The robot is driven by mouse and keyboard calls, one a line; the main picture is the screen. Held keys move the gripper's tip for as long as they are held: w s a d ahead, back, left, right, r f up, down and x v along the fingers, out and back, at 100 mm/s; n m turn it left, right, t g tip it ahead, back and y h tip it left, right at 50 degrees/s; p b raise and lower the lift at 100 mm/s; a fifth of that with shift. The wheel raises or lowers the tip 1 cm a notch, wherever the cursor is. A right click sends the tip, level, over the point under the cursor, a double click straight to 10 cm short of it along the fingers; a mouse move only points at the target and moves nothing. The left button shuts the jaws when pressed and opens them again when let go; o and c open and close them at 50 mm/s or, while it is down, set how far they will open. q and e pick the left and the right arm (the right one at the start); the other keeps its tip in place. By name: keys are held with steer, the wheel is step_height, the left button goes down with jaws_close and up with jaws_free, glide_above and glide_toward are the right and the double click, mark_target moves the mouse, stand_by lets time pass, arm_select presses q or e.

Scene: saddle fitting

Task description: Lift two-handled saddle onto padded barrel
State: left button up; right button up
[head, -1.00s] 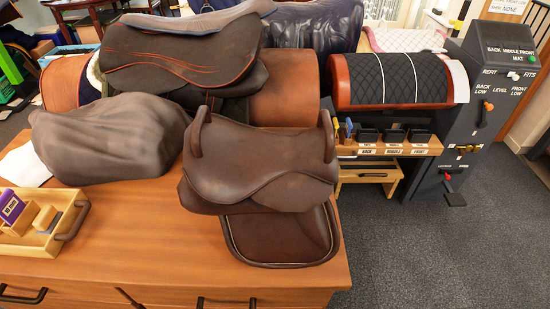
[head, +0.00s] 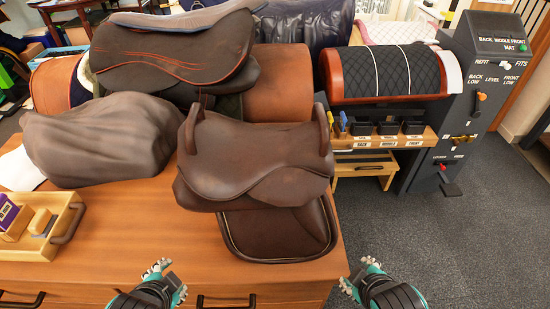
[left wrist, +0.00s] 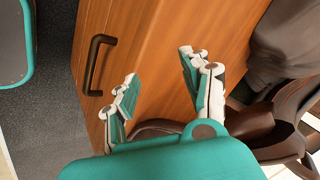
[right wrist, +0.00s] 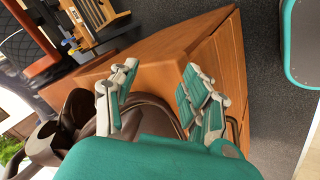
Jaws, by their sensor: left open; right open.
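The brown two-handled saddle (head: 255,155) sits on the wooden cabinet top, with one handle (head: 191,130) at its left and another (head: 323,130) at its right. The padded barrel (head: 388,74), black quilted with a red-brown rim, stands beyond to the right, with nothing on top. My left gripper (head: 168,275) is open and empty in front of the cabinet, below and left of the saddle. My right gripper (head: 362,274) is open and empty near the cabinet's front right corner. The wrist views show the left fingers (left wrist: 160,85) and right fingers (right wrist: 158,85) spread, with the saddle partly visible.
A grey covered shape (head: 95,140) and a wooden tray (head: 45,247) lie left of the saddle. Another dark saddle (head: 175,50) rests behind it. A dark control post (head: 478,100) stands right of the barrel. A small shelf (head: 380,141) holds black blocks below the barrel.

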steer(key=w+r+n+t, duration=0.3)
steer(key=w+r+n, duration=0.2)
steer(key=n, duration=0.1)
steer(key=n+t, duration=0.8)
steer(key=n, duration=1)
glide_toward(321, 118)
steer(key=s, duration=0.6)
arm_select(q)
steer(key=w+d+r+m+t, duration=0.1)
steer(key=w+r+m+t, duration=0.2)
steer(key=r+m, duration=0.4)
steer(key=w+d+r+m+t+h, duration=0.1)
steer(key=w+d+r+m+t, duration=0.1)
steer(key=r+m, duration=0.4)
steer(key=w+d+r+m+t, duration=0.2)
steer(key=w+r+m+t, duration=0.3)
steer(key=m, duration=0.6)
step_height(321, 118, up, 3)
steer(key=shift+f+t, duration=0.2)
steer(key=shift+t, duration=0.2)
arm_select(e)
steer(key=shift+w+d+f, duration=0.1)
steer(key=shift+w+f, duration=0.05)
steer(key=shift+f, duration=0.3)
arm_select(q)
steer(key=shift+w, duration=0.1)
